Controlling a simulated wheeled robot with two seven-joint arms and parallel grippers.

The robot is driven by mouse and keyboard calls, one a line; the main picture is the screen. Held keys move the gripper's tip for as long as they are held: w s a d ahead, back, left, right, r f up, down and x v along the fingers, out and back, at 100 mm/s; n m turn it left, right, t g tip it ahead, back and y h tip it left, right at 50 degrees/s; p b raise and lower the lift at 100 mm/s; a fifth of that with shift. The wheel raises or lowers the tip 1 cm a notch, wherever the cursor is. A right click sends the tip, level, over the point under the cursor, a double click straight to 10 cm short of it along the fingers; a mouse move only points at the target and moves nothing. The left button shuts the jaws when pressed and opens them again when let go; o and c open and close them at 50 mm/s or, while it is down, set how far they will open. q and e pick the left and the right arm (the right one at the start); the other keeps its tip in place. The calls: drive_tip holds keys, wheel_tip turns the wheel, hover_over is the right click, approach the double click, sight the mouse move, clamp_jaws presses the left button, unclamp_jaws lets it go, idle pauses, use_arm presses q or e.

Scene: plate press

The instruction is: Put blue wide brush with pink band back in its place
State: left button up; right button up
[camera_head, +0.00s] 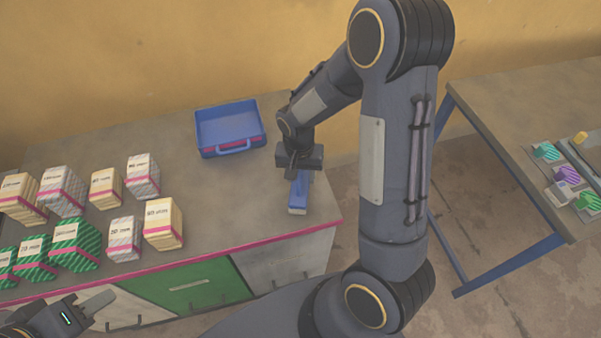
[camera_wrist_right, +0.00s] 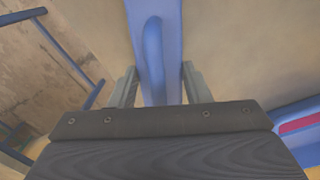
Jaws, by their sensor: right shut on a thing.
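The blue wide brush (camera_head: 298,197) is at the front right of the grey-topped bench, below my right gripper (camera_head: 300,172). In the right wrist view my right gripper (camera_wrist_right: 159,68) has a finger on each side of the brush's blue handle (camera_wrist_right: 154,45) and is shut on it. The pink band cannot be made out. I cannot tell whether the brush touches the bench top. My left gripper (camera_head: 88,307) is at the lower left, in front of the bench; its finger opening is unclear.
A blue tray (camera_head: 245,148) with a pink stripe and handle stands at the back of the bench. Several patterned boxes (camera_head: 123,240) fill the left side. A second table (camera_head: 500,125) with small coloured items stands right, across a floor gap. The bench middle is clear.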

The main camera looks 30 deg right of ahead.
drive_tip(key=shift+f, duration=0.2)
drive_tip(key=o, duration=1)
drive_tip(key=shift+r, duration=0.1)
drive_tip(key=shift+o, duration=0.2)
drive_tip(key=r, duration=1.2)
drive_tip(key=shift+a, duration=0.2)
drive_tip(key=s+a+r+n+t+y, duration=0.2)
drive_tip(key=s+r+t, duration=0.1)
drive_tip(key=s, duration=0.5)
drive_tip(key=s+a+r+n+t+y, duration=0.1)
drive_tip(key=s+r+n+t+y, duration=0.1)
drive_tip(key=s, duration=0.7)
wheel_tip(320, 180, up, 3)
drive_tip(key=shift+a+f+n+t, duration=0.1)
drive_tip(key=shift+a+n+t, duration=0.3)
drive_tip(key=shift+n, duration=0.4)
